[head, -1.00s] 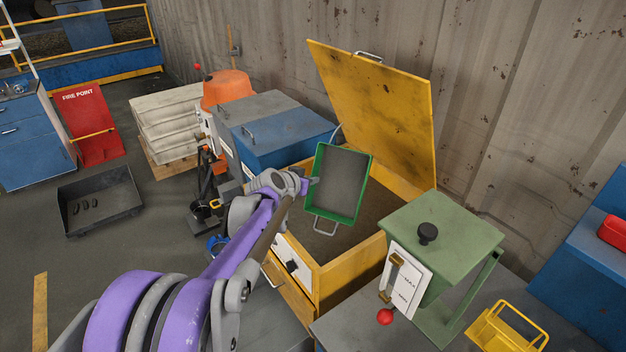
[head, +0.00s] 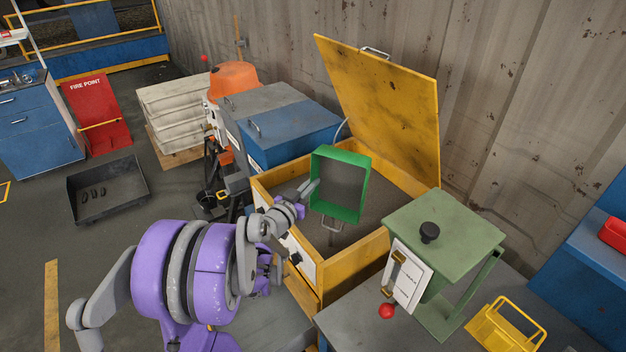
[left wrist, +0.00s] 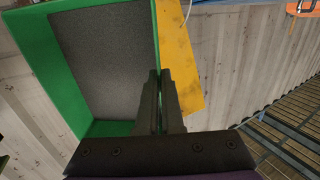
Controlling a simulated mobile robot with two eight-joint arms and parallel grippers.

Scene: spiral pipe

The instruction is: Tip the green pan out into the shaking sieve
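The green pan (head: 341,211) is in the air over the open yellow shaking sieve (head: 352,267), steeply tilted with its inside toward the head camera. Its inside is an even grey; I cannot tell whether that is load or bare floor. A pale handle hangs at its lower edge. My left gripper (head: 308,189) is at the pan's left side. In the left wrist view the fingers (left wrist: 160,100) are shut on the right green wall of the pan (left wrist: 60,75). The sieve has a grey-brown bed inside, partly hidden by the pan. My right gripper is not in view.
The sieve's yellow lid (head: 385,105) stands open behind the pan, near the corrugated wall. A green hopper box (head: 445,230) with a black knob stands close at the right, beside a yellow scoop-like tray (head: 507,325). A blue-grey cabinet (head: 290,130) is behind left.

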